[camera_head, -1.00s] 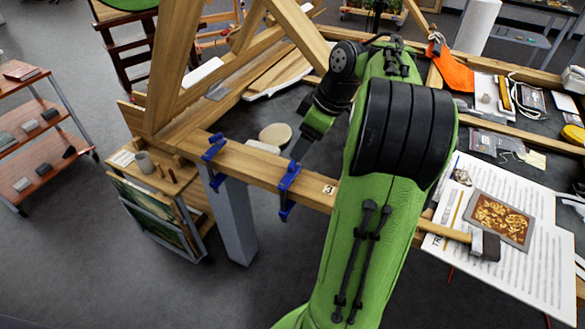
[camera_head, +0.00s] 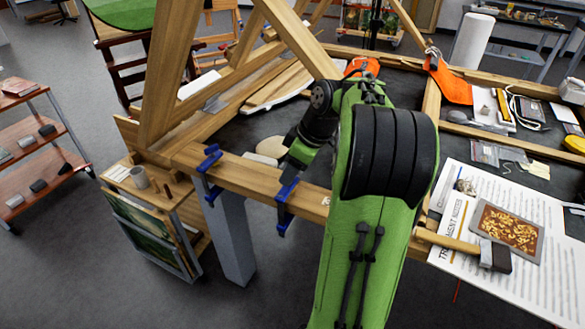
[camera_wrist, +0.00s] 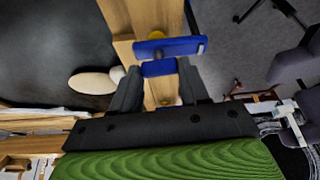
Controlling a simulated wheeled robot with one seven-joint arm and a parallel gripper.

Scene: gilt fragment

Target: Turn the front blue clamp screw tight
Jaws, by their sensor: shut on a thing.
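Two blue clamps sit on the near wooden beam (camera_head: 245,174). The front blue clamp (camera_head: 285,215) is the nearer one, its body hanging down over the beam's front face; the other blue clamp (camera_head: 209,162) is to its left. A longer blue bar (camera_wrist: 170,47) lies just beyond the fingertips. The screw thread is not clearly visible.
A hammer (camera_head: 495,256) and a framed gilt piece (camera_head: 507,232) lie on printed sheets at right. A pale round pad (camera_head: 270,147) lies behind the beam. Tall wooden legs (camera_head: 160,80) rise at left. My own arm covers part of the bench.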

